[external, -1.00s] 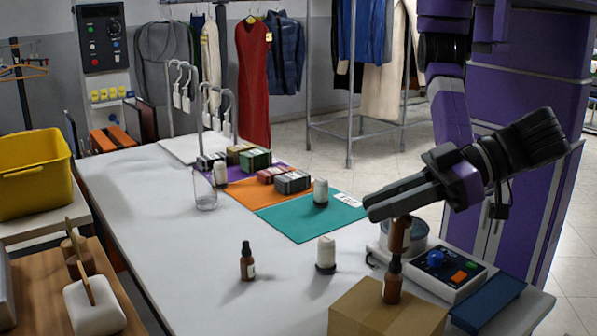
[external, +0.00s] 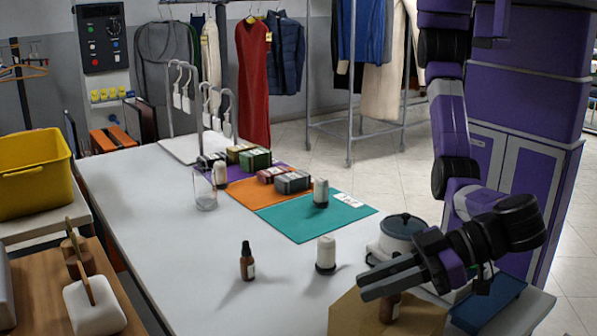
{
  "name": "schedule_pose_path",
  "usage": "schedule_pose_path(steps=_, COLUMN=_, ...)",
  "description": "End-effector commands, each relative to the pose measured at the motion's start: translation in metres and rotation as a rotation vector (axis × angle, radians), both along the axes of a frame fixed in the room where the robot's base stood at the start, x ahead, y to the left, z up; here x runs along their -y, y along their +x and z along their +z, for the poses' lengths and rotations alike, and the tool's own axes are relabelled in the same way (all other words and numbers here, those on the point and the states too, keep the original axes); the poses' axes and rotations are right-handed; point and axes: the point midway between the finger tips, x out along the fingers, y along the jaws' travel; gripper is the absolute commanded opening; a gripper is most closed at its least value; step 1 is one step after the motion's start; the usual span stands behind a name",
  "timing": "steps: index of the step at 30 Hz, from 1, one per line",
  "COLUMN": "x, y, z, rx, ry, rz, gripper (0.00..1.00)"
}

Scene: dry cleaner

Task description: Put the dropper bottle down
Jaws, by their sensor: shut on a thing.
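A white bottle with a dark base (external: 326,255) stands left of my gripper. A lidded pot (external: 402,228) and a blue tray (external: 490,305) are close by on the right. A teal mat (external: 300,222) lies behind. The white table (external: 160,230) is clear at left front.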

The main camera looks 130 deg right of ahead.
Motion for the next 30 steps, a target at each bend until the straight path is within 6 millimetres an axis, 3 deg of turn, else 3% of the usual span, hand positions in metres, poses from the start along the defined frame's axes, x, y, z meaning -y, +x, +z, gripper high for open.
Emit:
schedule_pose_path(steps=9, x=0.000, y=0.000, z=-0.003, rx=0.001, ry=0.001, rz=0.000, gripper=0.00)
schedule_pose_path(steps=10, x=0.000, y=0.000, z=-0.002, rx=0.001, ry=0.001, rz=0.000, gripper=0.24)
schedule_pose_path(steps=13, x=0.000, y=0.000, z=-0.002, rx=0.001, ry=0.001, rz=0.000, gripper=0.42)
schedule_pose_path(steps=25, x=0.000, y=0.000, z=0.003, rx=0.000, ry=0.000, rz=0.000, gripper=0.42)
schedule_pose_path(steps=30, x=-0.014, y=-0.019, z=0.010, rx=0.001, ry=0.001, rz=0.003, gripper=0.42)
